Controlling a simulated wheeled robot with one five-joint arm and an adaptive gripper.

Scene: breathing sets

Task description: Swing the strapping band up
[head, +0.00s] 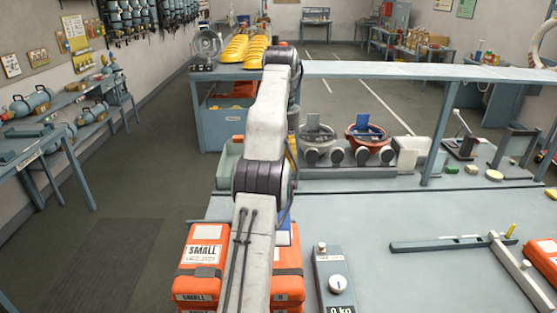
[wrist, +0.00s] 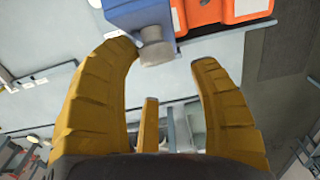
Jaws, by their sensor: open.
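My gripper (wrist: 165,60) is open in the wrist view, its yellow fingers spread with nothing between them. A blue block with a grey round knob (wrist: 154,48) lies just beyond the fingertips. Orange cases (wrist: 208,12) are beside that block at the top of the wrist view. In the head view, orange cases marked SMALL (head: 203,253) stand at the bench's near left edge, partly behind my arm. A bit of blue (head: 283,237) shows above them beside my arm. My arm hides the gripper in the head view. I cannot clearly identify the strapping band.
A grey device with a dial and a kg readout (head: 335,283) stands right of the cases. A grey bar frame (head: 440,242) lies on the bench (head: 370,215) farther right. Red and grey bowl-like items (head: 370,138) stand at the back. The bench middle is clear.

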